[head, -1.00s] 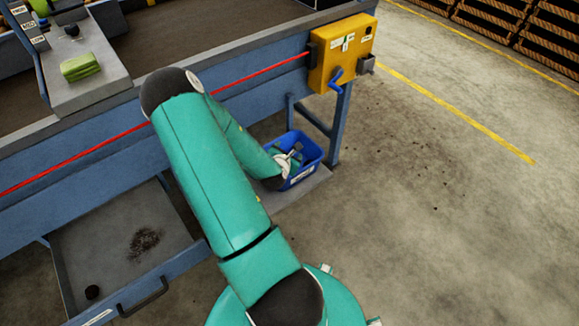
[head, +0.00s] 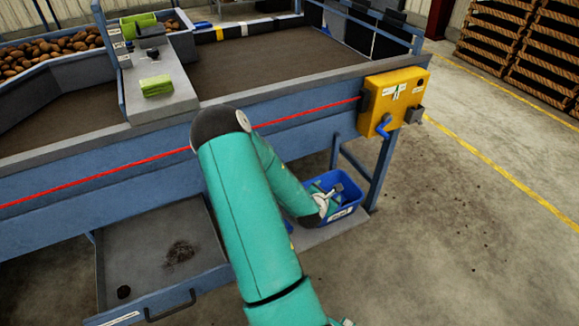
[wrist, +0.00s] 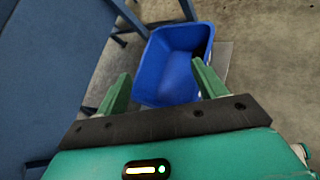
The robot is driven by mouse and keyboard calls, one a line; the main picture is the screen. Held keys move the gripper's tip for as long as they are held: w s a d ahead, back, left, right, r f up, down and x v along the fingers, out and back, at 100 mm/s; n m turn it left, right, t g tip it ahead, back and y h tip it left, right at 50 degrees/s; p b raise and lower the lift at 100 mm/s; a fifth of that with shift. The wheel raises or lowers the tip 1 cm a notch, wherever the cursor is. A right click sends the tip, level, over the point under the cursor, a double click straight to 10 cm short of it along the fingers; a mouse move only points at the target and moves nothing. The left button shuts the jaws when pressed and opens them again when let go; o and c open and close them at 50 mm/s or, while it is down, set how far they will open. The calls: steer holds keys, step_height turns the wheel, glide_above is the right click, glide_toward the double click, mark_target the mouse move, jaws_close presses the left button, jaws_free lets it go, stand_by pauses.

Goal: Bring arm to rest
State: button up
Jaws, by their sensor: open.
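My gripper (wrist: 158,98) is open in the wrist view, its two green fingers spread apart with nothing between them. Beyond the fingers is a blue bin (wrist: 170,72), whose visible inside looks empty. In the head view my teal arm is bent at the elbow in front of the grader, its forearm reaching down to the right. The blue bin (head: 352,207) stands there at the forearm's end, on a grey plate. My wrist hides part of the bin, and the fingers are hard to make out in this view.
The grader's blue frame (head: 110,180) with a red cord runs behind my arm. A yellow box with a blue handle (head: 394,95) is at its right end. A pulled-out drawer (head: 150,262) holds dirt and a dark round thing. Floor at right is clear.

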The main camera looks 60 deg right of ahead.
steer(key=shift+w, duration=0.1)
steer(key=w+a+r+m+t+y, duration=0.1)
steer(key=w+a+r+m+y, duration=0.1)
steer(key=w+a+r+m, duration=0.25)
steer(key=w+a+r+m+t+y, duration=0.1)
steer(key=w+a+r+m+y, duration=0.15)
steer(key=w+a, duration=0.45)
steer(key=w+a+r+m+t+y, duration=0.1)
steer(key=w+a+r+m+y, duration=0.1)
steer(key=w+a+r, duration=0.35)
steer(key=w+a+r+m+t+y, duration=0.1)
steer(key=w+a+r+y, duration=0.1)
steer(key=a+r, duration=0.6)
steer(key=s+a+r+m+y, duration=0.2)
steer(key=a+r, duration=0.3)
steer(key=a, duration=0.4)
steer(key=s+a+r+m+y, duration=0.1)
steer(key=s+a+r, duration=0.25)
steer(key=a, duration=0.55)
steer(key=s+a+r+m, duration=0.3)
steer(key=s+a+r, duration=0.3)
steer(key=s+a, duration=0.2)
steer(key=shift+s+a+r+g+y, duration=0.2)
steer(key=shift+s+g+y, duration=0.2)
steer(key=shift+s, duration=0.7)
steer(key=shift+d, duration=0.1)
